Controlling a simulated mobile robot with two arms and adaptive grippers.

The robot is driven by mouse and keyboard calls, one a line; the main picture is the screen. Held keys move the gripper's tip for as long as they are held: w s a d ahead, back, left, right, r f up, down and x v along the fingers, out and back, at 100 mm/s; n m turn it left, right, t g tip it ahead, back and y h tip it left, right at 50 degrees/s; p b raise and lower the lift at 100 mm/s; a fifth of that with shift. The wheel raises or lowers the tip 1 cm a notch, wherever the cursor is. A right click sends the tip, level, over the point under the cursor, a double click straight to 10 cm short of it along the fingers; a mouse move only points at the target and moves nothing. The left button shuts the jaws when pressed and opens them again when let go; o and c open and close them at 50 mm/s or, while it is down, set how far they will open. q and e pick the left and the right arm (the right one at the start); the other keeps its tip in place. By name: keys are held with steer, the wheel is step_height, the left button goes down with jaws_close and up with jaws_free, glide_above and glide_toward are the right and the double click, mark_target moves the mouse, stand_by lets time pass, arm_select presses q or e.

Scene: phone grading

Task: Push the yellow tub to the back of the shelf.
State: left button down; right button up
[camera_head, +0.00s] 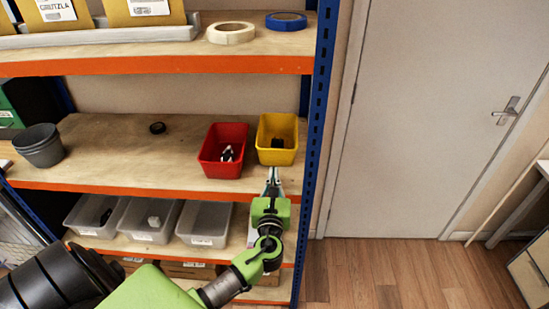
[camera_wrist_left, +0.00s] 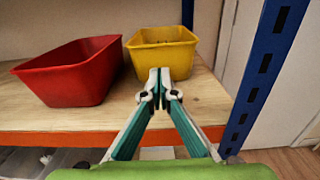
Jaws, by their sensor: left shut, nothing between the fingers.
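The yellow tub (camera_head: 277,157) stands upright on the middle shelf (camera_head: 110,150), near the right blue post. It holds a dark item. It also shows in the left wrist view (camera_wrist_left: 162,62), just beyond my fingertips. My left gripper (camera_head: 273,172) is shut and empty, at the front of the yellow tub. In the left wrist view its fingertips (camera_wrist_left: 160,76) overlap the lower part of the tub's front; I cannot tell whether they touch it. My right gripper is not in view.
A red tub (camera_head: 210,170) stands just left of the yellow tub, with small items in it. The blue post (camera_head: 318,100) is close on the right.

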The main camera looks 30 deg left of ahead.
mark_target(275, 155)
arm_select(q)
steer(key=x, duration=0.4)
steer(key=shift+w+a+p, duration=0.3)
steer(key=shift+p, duration=0.1)
steer(key=shift+w+a, duration=0.15)
steer(key=shift+w, duration=0.15)
steer(key=shift+w+a, duration=0.1)
steer(key=shift+w, duration=0.15)
steer(key=shift+w+a, duration=0.2)
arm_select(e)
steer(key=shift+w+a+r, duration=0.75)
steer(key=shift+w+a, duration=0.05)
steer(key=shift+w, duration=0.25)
